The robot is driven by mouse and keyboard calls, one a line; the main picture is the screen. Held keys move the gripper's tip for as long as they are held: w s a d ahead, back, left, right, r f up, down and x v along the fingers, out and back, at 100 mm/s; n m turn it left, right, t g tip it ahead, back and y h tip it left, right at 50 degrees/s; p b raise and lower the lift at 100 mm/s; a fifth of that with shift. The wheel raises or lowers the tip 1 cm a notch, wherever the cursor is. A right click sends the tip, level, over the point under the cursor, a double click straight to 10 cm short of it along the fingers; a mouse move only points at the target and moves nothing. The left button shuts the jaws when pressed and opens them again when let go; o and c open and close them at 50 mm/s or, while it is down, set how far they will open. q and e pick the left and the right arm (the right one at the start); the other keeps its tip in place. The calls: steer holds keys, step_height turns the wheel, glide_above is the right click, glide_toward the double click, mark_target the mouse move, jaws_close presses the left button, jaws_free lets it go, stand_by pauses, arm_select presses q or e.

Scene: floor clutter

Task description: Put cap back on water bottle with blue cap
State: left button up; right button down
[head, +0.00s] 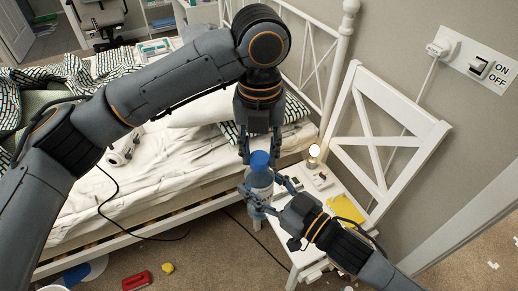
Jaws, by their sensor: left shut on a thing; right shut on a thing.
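The water bottle (260,184) stands upright between my two grippers, in front of the bed and beside the white chair. The blue cap (259,160) is at the top of the bottle, over its mouth. I cannot tell whether it is seated or only held just above the neck. My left gripper (259,154) points down from above and is shut on the blue cap. My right gripper (262,196) comes from the lower right and is shut around the bottle's body. Its fingers hide part of the bottle's lower half.
A white chair (384,168) stands at the right, with a small lamp (313,155) and a yellow item (346,208) on its seat. The bed (165,180) is behind. A red object (136,281) and a yellow piece (167,268) lie on the floor. A wall switch (479,67) is at upper right.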

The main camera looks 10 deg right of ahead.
arm_select(q)
steer(key=m, duration=0.6)
steer(key=shift+m, duration=0.4)
steer(key=m, duration=0.4)
steer(key=shift+m, duration=0.4)
steer(key=o, duration=0.7)
steer(key=shift+r, duration=0.15)
steer(key=shift+s+r, duration=0.1)
steer(key=shift+r, duration=2)
steer(key=shift+c, duration=0.5)
